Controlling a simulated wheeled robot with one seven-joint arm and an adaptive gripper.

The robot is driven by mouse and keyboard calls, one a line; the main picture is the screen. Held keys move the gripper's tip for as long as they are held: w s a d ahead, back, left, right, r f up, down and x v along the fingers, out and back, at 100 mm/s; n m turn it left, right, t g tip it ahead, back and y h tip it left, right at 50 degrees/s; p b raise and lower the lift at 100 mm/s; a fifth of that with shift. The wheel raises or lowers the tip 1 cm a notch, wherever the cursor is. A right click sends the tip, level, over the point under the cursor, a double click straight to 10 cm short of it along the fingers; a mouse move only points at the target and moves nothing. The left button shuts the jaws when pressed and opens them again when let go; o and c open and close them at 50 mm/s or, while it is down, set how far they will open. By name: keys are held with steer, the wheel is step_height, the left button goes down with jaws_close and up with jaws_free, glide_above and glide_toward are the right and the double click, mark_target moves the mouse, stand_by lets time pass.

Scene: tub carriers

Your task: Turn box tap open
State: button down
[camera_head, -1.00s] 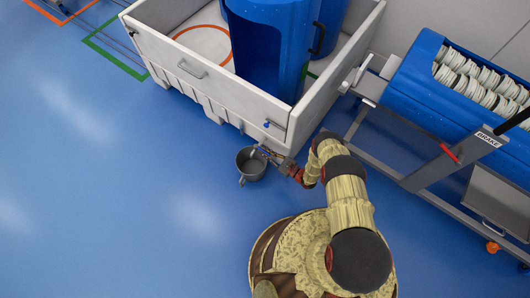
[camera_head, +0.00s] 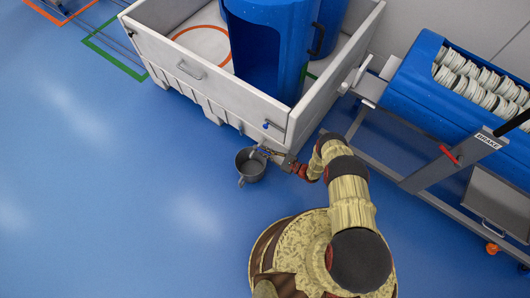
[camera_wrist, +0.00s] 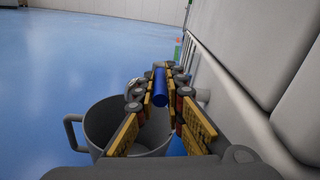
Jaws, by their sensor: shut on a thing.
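The large grey-white box (camera_head: 190,85) stands at the upper middle of the head view. Its tap is low on the near side by the right corner, largely hidden by my gripper there. In the wrist view the blue tap handle (camera_wrist: 160,88) lies between the yellow-padded fingers of my gripper (camera_wrist: 161,100), which is shut on it. In the head view my gripper (camera_head: 274,154) is small beside the box's lower corner. The handle's exact angle is hard to tell.
A grey pot with a handle (camera_head: 250,164) stands on the blue floor below the tap; it also shows in the wrist view (camera_wrist: 100,122). Blue tubs (camera_head: 262,45) stand inside the box. A blue carrier on a metal frame (camera_head: 415,90) is at the right. The floor at left is clear.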

steer(key=shift+w, duration=0.1)
steer(key=c, duration=1.8)
jaws_free()
steer(key=shift+r, duration=0.1)
steer(key=shift+c, duration=0.2)
steer(key=shift+d, duration=0.1)
steer(key=v, duration=1.2)
steer(key=shift+c, duration=0.3)
